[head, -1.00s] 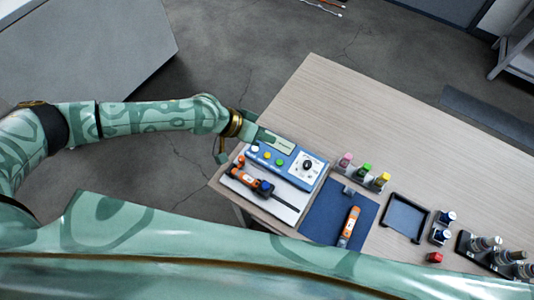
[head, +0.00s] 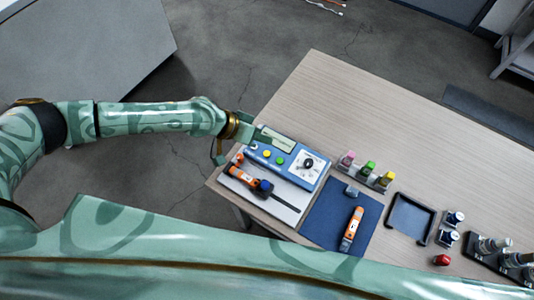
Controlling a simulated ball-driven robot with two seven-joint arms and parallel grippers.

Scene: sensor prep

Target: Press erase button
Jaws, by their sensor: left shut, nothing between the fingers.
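A blue control box (head: 288,163) sits at the table's left end, with a display (head: 279,143), a round dial (head: 308,164), a yellow button (head: 267,154) and a green button (head: 280,161). Labels are too small to read, so I cannot tell which button is erase. My left gripper (head: 250,143) is shut and empty over the box's left end, close to the buttons and covering part of that end. I cannot tell whether it touches a button. My right gripper is not in view.
An orange-and-black tool (head: 242,173) lies on a pale board in front of the box. A blue mat (head: 322,214) holds an orange device (head: 352,229). Coloured bottles (head: 369,169), a black tray (head: 410,219) and jars stand to the right. The table's far part is clear.

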